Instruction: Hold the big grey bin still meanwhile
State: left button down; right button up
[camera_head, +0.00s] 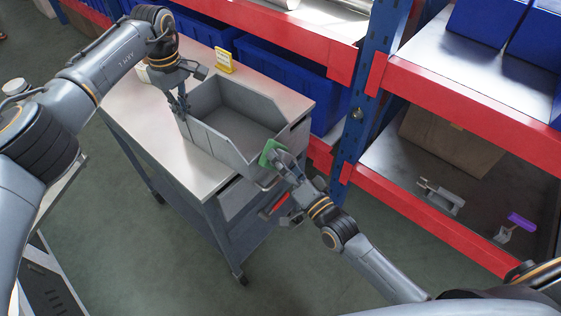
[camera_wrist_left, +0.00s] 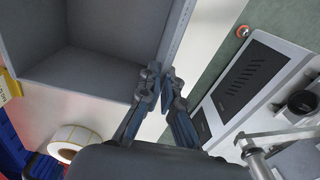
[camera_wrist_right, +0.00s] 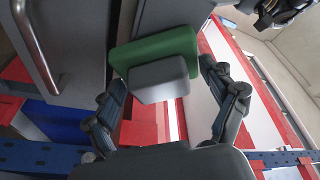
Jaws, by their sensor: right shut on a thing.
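The big grey bin (camera_head: 205,137) stands open and empty on the light top of a cart; part of it shows in the left wrist view (camera_wrist_left: 90,75). My left gripper (camera_head: 180,108) is at the bin's left wall. In the left wrist view its fingertips (camera_wrist_left: 160,72) are close together at the end of that wall's rim; whether they pinch it is unclear. My right gripper (camera_head: 281,161) is shut on a block with a green pad (camera_wrist_right: 155,50) and a grey back (camera_wrist_right: 158,80). It holds the block by the bin's near right corner; contact is unclear.
The cart top (camera_head: 140,95) is clear to the left of the bin. Blue shelf posts (camera_head: 362,100) and red beams (camera_head: 450,100) are close on the right. Floor is free in front.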

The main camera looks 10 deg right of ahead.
jog(key=shift+w+d, duration=0.95)
pick_arm(q)
jog(key=shift+d, duration=0.1)
pick_arm(e)
jog(key=shift+s+a, duration=1.2)
jog(key=shift+a, duration=0.25)
jog(key=s+d, duration=0.4)
jog(key=s, duration=0.1)
jog(key=shift+s+d, duration=0.15)
jog(key=shift+d, duration=0.2)
pick_arm(q)
jog(key=c, duration=1.4)
grip_release()
jog(key=shift+c, duration=0.2)
